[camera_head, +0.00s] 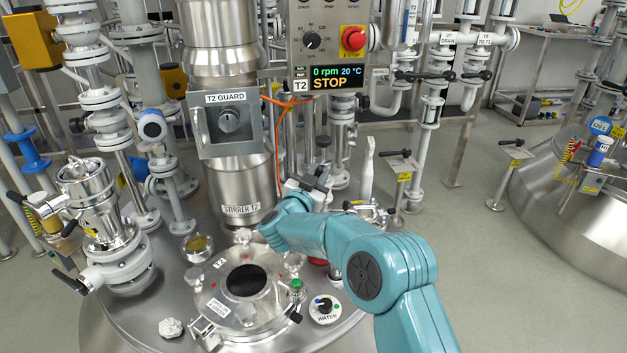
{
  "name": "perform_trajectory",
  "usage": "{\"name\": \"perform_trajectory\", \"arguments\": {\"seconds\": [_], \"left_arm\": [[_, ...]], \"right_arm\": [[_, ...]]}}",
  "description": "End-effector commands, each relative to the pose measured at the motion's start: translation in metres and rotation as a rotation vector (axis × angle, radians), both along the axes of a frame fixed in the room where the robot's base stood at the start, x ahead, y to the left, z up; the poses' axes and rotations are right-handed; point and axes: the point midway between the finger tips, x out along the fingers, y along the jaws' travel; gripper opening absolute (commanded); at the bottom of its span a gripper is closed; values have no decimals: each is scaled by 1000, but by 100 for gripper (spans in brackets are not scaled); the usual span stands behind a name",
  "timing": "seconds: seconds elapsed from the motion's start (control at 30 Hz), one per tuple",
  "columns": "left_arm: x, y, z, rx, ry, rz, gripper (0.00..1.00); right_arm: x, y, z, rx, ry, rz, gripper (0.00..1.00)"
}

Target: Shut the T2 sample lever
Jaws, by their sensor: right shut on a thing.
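My right arm comes in from the lower right over the T2 vessel lid (205,270). Its gripper (318,181) is behind my wrist, below the T2 control panel. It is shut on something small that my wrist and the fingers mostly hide. I cannot make out whether this is the T2 sample lever. A small valve with a black handle (352,205) shows just right of the gripper, partly behind my arm; no label on it is readable. My left gripper is not in view.
The T2 control panel (328,48) reads 0 rpm, 20 °C, STOP. The T2 guard (229,124) and stirrer column (242,185) stand left of my gripper. A white upright handle (369,168) stands to its right. Open floor lies right.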

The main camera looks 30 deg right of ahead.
Motion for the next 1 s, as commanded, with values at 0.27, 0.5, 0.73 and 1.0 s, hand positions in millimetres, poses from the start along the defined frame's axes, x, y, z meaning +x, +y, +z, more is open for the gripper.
{"name": "perform_trajectory", "arguments": {"seconds": [0.27,0.5,0.73,1.0], "left_arm": [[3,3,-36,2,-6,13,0],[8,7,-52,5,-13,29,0],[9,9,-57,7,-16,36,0],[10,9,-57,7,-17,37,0]], "right_arm": [[-15,-8,-12,100,-172,0,0],[-22,-12,-15,161,-274,1,0],[-25,-14,-15,188,-318,1,0],[-26,-14,-15,192,-326,0,0]]}}
